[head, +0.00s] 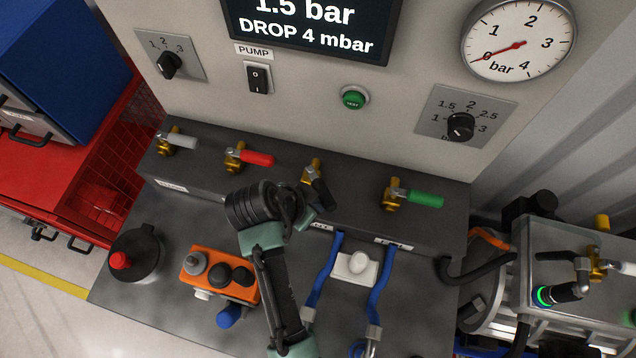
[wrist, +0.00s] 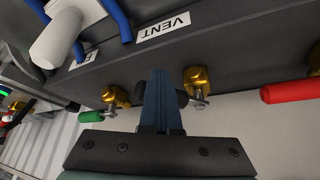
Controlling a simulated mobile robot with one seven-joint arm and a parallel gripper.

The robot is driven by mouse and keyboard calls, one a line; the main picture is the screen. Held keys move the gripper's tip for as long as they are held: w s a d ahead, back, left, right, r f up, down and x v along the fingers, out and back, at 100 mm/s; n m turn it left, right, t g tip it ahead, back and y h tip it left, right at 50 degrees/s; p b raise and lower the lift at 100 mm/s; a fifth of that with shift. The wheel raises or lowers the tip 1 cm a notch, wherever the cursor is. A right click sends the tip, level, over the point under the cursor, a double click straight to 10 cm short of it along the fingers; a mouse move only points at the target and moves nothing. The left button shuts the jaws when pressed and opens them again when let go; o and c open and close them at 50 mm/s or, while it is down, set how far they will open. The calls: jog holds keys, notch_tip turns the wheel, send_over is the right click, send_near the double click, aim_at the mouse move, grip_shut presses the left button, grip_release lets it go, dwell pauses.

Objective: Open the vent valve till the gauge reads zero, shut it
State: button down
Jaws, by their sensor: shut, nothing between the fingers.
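The vent valve is brass with a black handle (head: 322,192), third from left on the dark manifold. The VENT label (wrist: 164,26) and the valve's brass body (wrist: 197,78) show in the wrist view. The round gauge (head: 519,40) has its red needle at about 0. My gripper (head: 306,218) is beside the black handle, also in the wrist view (wrist: 158,74). Its fingers are shut and empty. They partly hide the handle in the wrist view; I cannot tell whether they touch it.
White (head: 184,140), red (head: 257,159) and green (head: 425,199) valve handles flank the vent valve. The display (head: 310,25) reads 1.5 bar, DROP 4 mbar. Blue hoses (head: 325,270), a white fitting (head: 357,264) and an orange box (head: 215,274) stand in front on the bench.

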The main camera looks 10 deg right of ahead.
aim_at(331, 199)
jog(key=shift+w+d, duration=0.15)
jog(key=shift+d, duration=0.75)
jog(key=shift+w+d, duration=0.35)
jog(key=shift+d, duration=0.4)
jog(key=shift+d, duration=0.15)
jog(key=shift+w+d, duration=0.45)
jog(key=shift+d, duration=0.15)
